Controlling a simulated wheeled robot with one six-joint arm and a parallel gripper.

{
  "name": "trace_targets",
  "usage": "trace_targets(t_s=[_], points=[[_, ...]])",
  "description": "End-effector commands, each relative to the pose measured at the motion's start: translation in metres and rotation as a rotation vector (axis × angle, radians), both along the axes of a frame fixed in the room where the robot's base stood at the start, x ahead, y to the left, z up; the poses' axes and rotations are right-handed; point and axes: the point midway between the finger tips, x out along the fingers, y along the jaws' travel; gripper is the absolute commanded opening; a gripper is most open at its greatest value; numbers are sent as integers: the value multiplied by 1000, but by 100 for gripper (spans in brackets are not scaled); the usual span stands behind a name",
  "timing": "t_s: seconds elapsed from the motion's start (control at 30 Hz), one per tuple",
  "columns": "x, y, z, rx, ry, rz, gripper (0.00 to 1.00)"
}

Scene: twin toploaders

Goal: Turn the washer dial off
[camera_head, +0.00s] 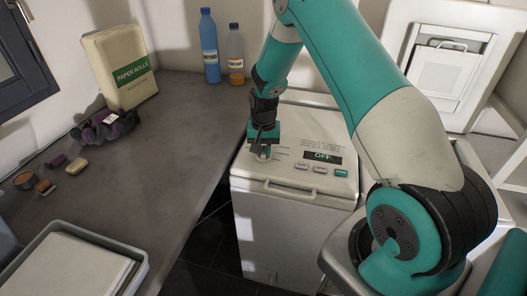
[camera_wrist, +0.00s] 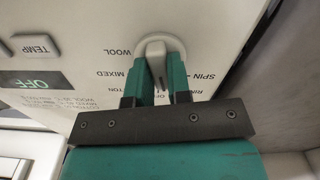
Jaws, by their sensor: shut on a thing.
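The washer (camera_head: 290,190) is a white top-loading machine right of the grey counter. Its panel has a black display (camera_head: 322,157) reading "OFF" in green; the display also shows in the wrist view (camera_wrist: 35,82). The pale washer dial (camera_wrist: 153,44) stands on the panel, ringed by labels including WOOL, MIXED, SPIN and a partly hidden RINSE. My gripper (camera_head: 263,150) is over the panel's left part, shut on the dial, with one teal finger on each side of its grip in the wrist view (camera_wrist: 153,75). The pointer's exact setting is hard to tell.
Buttons (camera_head: 320,168) sit below the display, and a handle (camera_head: 290,190) runs along the front edge. A second white machine (camera_head: 440,70) has its lid raised at the back right.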

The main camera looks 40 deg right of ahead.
Motion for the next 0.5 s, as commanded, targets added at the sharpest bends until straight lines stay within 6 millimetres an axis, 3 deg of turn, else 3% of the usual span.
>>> trace_targets(t_s=[0.5], points=[[0,0,0,-1,1,-216,0]])
